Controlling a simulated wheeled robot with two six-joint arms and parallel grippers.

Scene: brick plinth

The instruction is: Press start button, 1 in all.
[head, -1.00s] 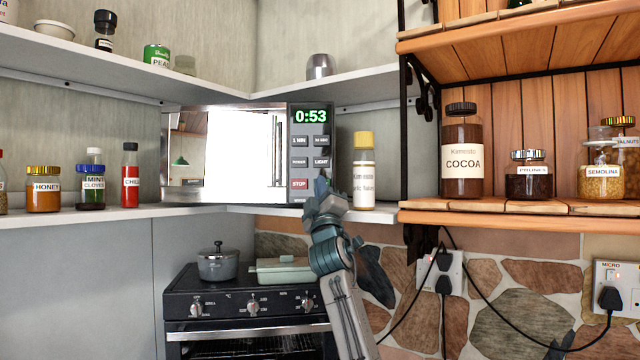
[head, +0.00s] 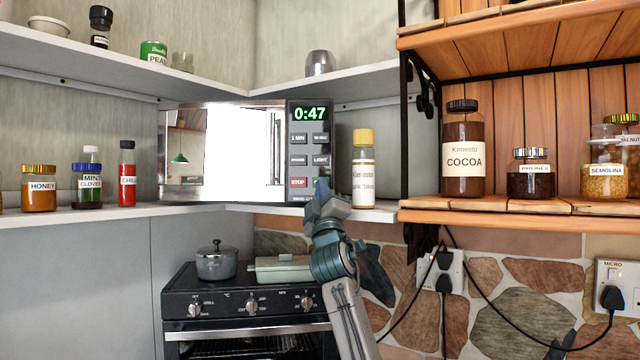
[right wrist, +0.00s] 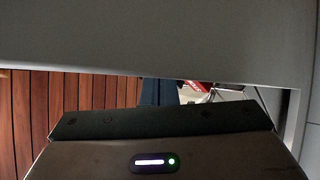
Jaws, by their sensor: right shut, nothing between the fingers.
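The microwave (head: 181,192) stands on the white corner shelf, its door shut and its window bright. Its display (head: 309,114) reads 0:47 in green. Below it are grey buttons and a red STOP button (head: 298,182). A sliver of the green start button (head: 317,182) shows to the right of STOP; my right gripper covers most of it. My right gripper (head: 323,187) is shut and empty, its tip in front of the panel's lower right corner. I cannot tell whether it touches the button. The right wrist view does not show the button clearly. My left gripper is out of view.
A yellow-capped jar (head: 363,180) stands close to the right of my right gripper. The white shelf edge (head: 250,209) runs below the microwave. A wooden shelf (head: 490,216) with jars is at the right. A stove (head: 235,302) with a pot is below.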

